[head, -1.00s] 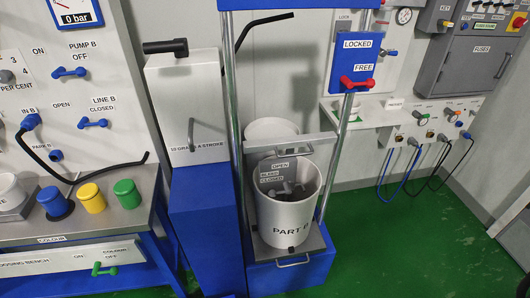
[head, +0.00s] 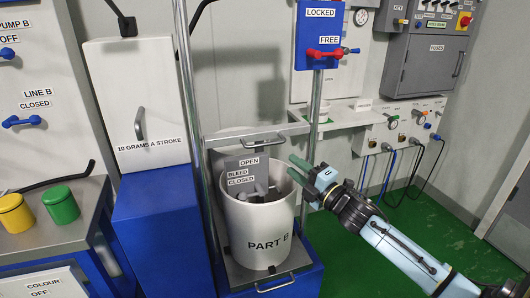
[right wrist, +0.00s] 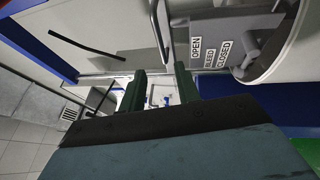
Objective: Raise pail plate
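The white pail marked PART B (head: 270,232) stands upright on a grey base (head: 245,279) with a front handle, between two metal posts. Inside it are grey fittings and a grey tag (head: 243,170) reading OPEN, BLEED, CLOSED; the tag also shows in the right wrist view (right wrist: 222,40). The plate inside the pail is mostly hidden by the rim and fittings. A grey crossbar (head: 225,140) with a handle spans the posts above the pail. My right gripper (head: 298,169) is open and empty, its green fingers apart near the pail's upper right. My left gripper is out of view.
A blue panel (head: 322,18) reading LOCKED and FREE has a red lever (head: 325,54) above the pail. A white box (head: 135,100) on a blue stand (head: 165,225) is at left. Green floor lies right.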

